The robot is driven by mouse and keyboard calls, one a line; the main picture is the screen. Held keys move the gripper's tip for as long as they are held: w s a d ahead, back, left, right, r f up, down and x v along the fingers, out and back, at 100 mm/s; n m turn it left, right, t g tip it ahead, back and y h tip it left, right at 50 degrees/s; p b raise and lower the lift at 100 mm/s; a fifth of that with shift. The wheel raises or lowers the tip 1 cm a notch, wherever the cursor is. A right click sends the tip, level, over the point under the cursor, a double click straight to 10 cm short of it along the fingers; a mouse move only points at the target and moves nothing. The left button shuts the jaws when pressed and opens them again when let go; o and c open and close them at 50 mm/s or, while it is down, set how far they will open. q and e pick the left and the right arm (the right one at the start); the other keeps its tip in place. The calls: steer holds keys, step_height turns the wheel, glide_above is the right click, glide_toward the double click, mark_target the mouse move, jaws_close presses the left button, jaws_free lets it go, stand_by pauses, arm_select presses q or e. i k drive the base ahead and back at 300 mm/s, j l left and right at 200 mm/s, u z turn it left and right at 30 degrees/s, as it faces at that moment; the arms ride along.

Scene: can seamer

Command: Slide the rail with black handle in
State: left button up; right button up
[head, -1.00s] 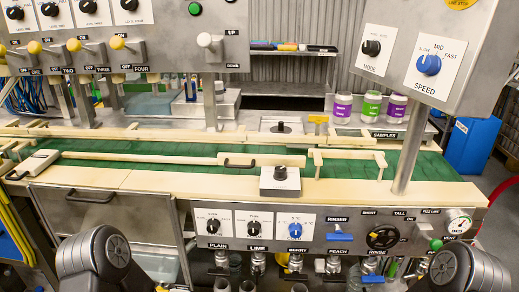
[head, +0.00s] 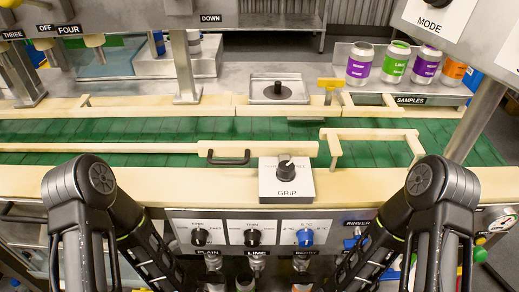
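The rail with black handle (head: 275,149) is a short cream bar lying along the near side of the green conveyor belt (head: 130,130). Its black handle (head: 229,161) is a U-shaped pull near its left end, facing me. A thinner long cream rail (head: 100,147) runs left from it. The rail's right end stands just behind the GRIP knob box (head: 287,190). Both my arms come up at the lower left and lower right, with forearms pointing down and inward. Neither gripper shows, so nothing can be told of their fingers.
A bridge-shaped cream guide (head: 370,134) stands over the belt to the right. Behind the belt are a cream back rail, a yellow tap-like part (head: 330,84) and several sample cans (head: 360,65). A knob panel (head: 253,232) lies below the near ledge between my arms.

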mark_target(284, 150)
steer(key=k+l, duration=0.3)
steer(key=k, duration=0.15)
steer(key=k+l+u, duration=0.1)
steer(key=k+l, duration=0.2)
steer(key=k, duration=0.15)
